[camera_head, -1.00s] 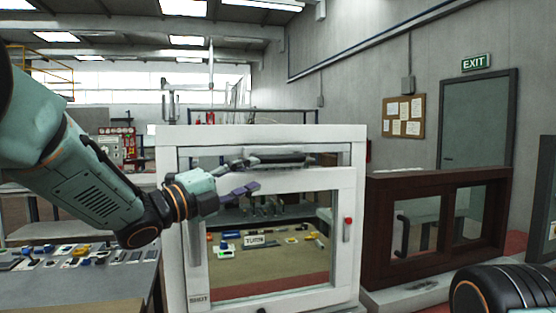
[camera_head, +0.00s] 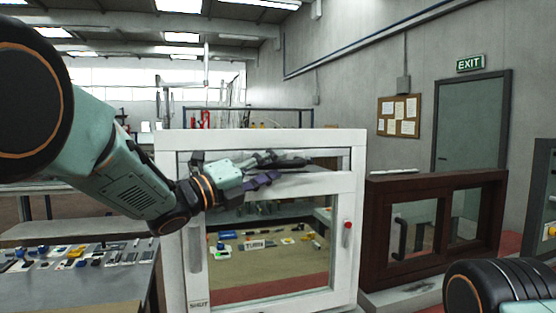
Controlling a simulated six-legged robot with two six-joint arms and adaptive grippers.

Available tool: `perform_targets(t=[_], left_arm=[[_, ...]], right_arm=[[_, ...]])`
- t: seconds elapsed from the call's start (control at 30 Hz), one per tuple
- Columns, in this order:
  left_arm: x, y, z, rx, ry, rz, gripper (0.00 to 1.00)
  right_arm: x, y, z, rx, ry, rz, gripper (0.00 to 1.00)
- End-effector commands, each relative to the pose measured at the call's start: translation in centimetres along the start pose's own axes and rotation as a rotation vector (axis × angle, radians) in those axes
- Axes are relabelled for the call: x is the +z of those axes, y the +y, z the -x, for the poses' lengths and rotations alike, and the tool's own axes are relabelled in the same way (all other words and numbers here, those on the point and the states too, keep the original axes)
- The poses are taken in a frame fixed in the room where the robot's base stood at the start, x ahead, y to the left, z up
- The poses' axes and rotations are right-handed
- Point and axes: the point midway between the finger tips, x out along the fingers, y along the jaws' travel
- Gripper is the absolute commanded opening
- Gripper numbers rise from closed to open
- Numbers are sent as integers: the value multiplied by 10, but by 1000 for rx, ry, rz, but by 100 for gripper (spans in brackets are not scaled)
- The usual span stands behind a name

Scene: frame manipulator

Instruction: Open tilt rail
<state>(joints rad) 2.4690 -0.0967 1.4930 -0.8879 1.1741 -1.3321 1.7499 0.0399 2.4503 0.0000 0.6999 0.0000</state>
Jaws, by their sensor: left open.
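The white window frame (camera_head: 172,230) stands upright in the middle of the view. Its inner sash has a white top rail (camera_head: 318,184), with an open gap above it. A handle with a red knob (camera_head: 347,226) is on the sash's right side. My left gripper (camera_head: 284,168) reaches in from the left and is open, with its fingers at the gap around the height of the top rail. I cannot tell whether they touch the rail. The gripper hides the rail's left part. My right gripper is out of view.
A brown framed unit with a black handle (camera_head: 375,235) stands just right of the white frame. A bench with several small parts (camera_head: 60,285) is at the left. A grey door (camera_head: 472,120) and a notice board (camera_head: 399,116) are behind.

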Motion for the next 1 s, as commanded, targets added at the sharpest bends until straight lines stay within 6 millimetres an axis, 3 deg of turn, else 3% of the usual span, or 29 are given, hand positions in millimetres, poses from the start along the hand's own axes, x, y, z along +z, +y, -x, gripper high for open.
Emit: perform_targets(t=[0.2,0.53,1.0], left_arm=[[1,0,-20,0,1,0,41],[1,2,-23,1,0,2,40],[0,2,-22,3,1,2,0]], right_arm=[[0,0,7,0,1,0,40],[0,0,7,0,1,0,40],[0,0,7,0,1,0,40]])
